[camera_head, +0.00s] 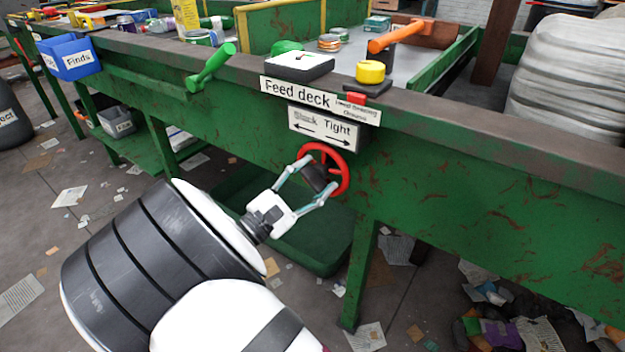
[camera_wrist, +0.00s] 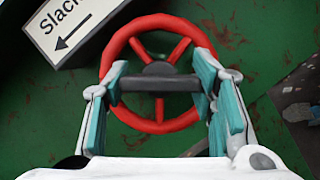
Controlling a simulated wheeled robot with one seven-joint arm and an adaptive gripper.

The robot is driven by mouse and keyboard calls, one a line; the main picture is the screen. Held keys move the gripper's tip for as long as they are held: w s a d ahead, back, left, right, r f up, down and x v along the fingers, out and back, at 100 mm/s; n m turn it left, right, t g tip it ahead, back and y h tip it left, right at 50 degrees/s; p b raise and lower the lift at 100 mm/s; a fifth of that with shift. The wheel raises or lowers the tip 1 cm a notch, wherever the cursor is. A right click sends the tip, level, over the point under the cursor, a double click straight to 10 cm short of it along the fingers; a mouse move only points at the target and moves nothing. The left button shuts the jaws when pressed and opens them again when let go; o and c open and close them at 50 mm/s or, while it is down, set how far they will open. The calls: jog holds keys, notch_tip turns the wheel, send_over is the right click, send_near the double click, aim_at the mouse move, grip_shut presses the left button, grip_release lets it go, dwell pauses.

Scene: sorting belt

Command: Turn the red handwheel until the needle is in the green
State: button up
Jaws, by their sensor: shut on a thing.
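The red handwheel (camera_head: 345,172) is mounted on the green side of the deck, below a sign (camera_head: 323,127) with arrows reading Slack and Tight. My gripper (camera_head: 320,172) reaches it from the lower left. In the wrist view the wheel (camera_wrist: 163,127) faces me, with red spokes and a dark bar (camera_wrist: 158,84) across its hub. My gripper (camera_wrist: 158,82) is shut on the handwheel, its teal-padded fingers at the two ends of that bar. A white-faced box (camera_head: 300,65) on the deck edge may be the gauge; I cannot make out a needle or green band.
A yellow knob (camera_head: 371,72) and a green lever (camera_head: 212,68) sit along the deck edge. An orange-handled tool (camera_head: 400,36) lies behind. A green table leg (camera_head: 361,270) stands below right of the wheel. Scraps of paper litter the floor.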

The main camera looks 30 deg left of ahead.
jog(key=shift+m+g+h+b, duration=0.15)
jog(key=shift+m+g+h, duration=0.2)
jog(key=shift+m, duration=0.85)
jog(key=shift+m+g+h+b, duration=0.2)
jog(key=shift+m+g, duration=0.25)
jog(key=shift+m, duration=0.75)
jog(key=o, duration=0.9)
jog(key=v, duration=0.7)
jog(key=shift+s+a+f, duration=0.1)
jog(key=shift+s, duration=0.15)
